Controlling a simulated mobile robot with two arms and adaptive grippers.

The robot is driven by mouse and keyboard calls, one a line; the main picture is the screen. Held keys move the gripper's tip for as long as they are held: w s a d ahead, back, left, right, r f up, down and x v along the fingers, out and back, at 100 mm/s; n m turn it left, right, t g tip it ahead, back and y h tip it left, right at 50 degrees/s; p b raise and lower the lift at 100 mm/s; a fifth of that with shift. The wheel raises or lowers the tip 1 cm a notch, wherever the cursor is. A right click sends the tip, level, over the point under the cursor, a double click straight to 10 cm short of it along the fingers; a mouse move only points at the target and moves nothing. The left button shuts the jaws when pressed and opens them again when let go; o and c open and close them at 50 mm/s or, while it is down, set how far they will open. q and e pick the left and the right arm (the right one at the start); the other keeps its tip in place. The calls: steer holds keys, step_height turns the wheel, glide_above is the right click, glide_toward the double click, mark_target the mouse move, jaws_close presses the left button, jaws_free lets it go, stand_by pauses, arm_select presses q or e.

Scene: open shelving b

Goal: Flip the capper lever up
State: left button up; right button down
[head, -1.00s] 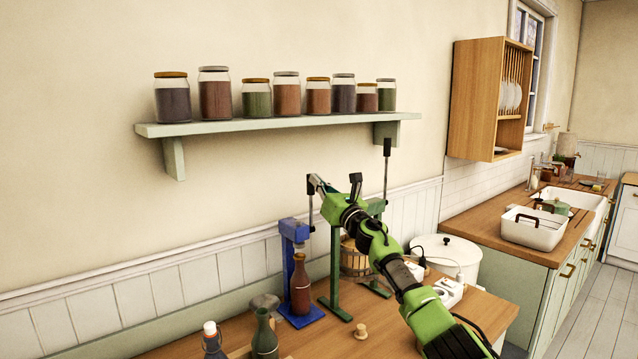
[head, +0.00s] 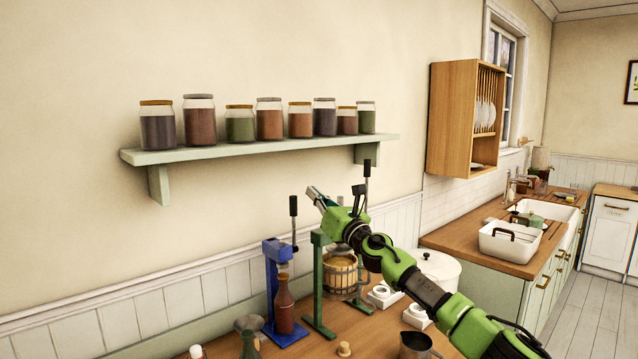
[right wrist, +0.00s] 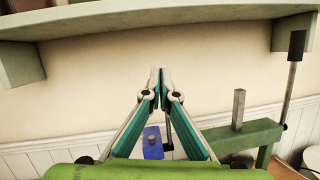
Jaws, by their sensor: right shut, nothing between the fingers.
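The blue capper (head: 270,283) stands on the wooden worktop with a brown bottle (head: 284,308) in it. Its lever (head: 293,207), a thin rod with a black grip, points straight up. My right gripper (head: 314,193) is shut and empty, up beside the lever's grip, a little to its right in the head view and apart from it there. In the right wrist view the closed fingertips (right wrist: 160,76) point at the wall below the shelf. The capper's blue top (right wrist: 152,143) shows below them; the fingers mostly hide the lever there. My left gripper is not in view.
A green press frame (head: 318,285) with its own upright black-gripped lever (head: 366,172) stands just right of the capper. A shelf (head: 250,145) with several jars hangs above. A wooden basket (head: 340,275), a dark pot (head: 415,345) and a cork (head: 344,349) are nearby.

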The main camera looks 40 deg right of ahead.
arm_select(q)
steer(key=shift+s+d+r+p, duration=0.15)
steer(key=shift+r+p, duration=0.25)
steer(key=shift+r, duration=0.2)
arm_select(e)
steer(key=s+r, duration=0.2)
steer(key=shift+s+a+r, duration=0.3)
steer(key=shift+s+a, duration=0.05)
steer(key=shift+s, duration=0.05)
steer(key=shift+s+r, duration=0.1)
steer(key=shift+s, duration=0.05)
